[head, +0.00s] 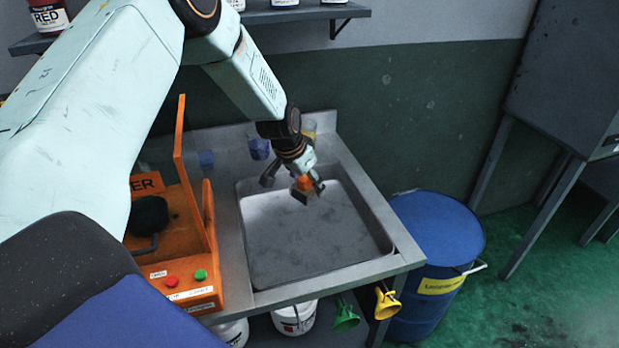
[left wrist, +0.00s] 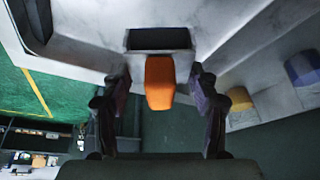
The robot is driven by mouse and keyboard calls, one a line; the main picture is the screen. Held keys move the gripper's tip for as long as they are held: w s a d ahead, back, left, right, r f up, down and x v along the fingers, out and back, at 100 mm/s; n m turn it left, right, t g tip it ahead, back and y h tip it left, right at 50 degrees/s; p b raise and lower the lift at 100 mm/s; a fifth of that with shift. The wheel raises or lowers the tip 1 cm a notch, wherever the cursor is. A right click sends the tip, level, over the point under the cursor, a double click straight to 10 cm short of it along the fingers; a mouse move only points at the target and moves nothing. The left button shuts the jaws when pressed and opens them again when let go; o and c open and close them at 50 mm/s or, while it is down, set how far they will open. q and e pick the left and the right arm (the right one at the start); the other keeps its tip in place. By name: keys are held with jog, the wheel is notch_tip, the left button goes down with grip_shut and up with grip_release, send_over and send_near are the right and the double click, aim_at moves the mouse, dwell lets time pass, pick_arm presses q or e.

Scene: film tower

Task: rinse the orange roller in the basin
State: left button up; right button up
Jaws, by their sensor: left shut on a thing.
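My left gripper (head: 299,184) is over the back part of the steel basin (head: 315,245), pointing down. It is shut on the orange roller (head: 304,182), whose orange part shows between the fingers. In the left wrist view the orange part (left wrist: 160,82) lies between the fingers, with a dark rectangular block at its far end. The basin floor looks grey and mottled; I cannot tell whether the roller touches it. My right gripper is not in view.
An orange machine (head: 182,235) with red and green buttons stands left of the basin. A blue cup (head: 258,148) and a yellowish cup (head: 309,128) stand behind it. Green (head: 345,316) and yellow (head: 387,302) funnels hang at the front. A blue drum (head: 435,235) stands to the right.

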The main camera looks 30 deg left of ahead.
aim_at(308, 197)
pick_arm(q)
jog(key=shift+s+a+f+b, duration=0.3)
jog(key=shift+f+b, duration=0.2)
jog(key=shift+f, duration=0.1)
jog(key=shift+f+b, duration=0.3)
jog(key=shift+f, duration=0.05)
jog(key=b+x, duration=0.1)
jog(key=x, duration=0.1)
jog(key=b+x, duration=0.1)
jog(key=shift+s+d+f+b, duration=0.15)
jog(key=shift+s+d+b, duration=0.05)
jog(key=shift+s+b, duration=0.1)
notch_tip(308, 197, down, 4)
jog(key=b, duration=0.4)
jog(key=shift+s+a+f, duration=0.1)
jog(key=shift+a+f, duration=0.05)
jog(key=shift+f, duration=0.05)
jog(key=shift+r, duration=0.1)
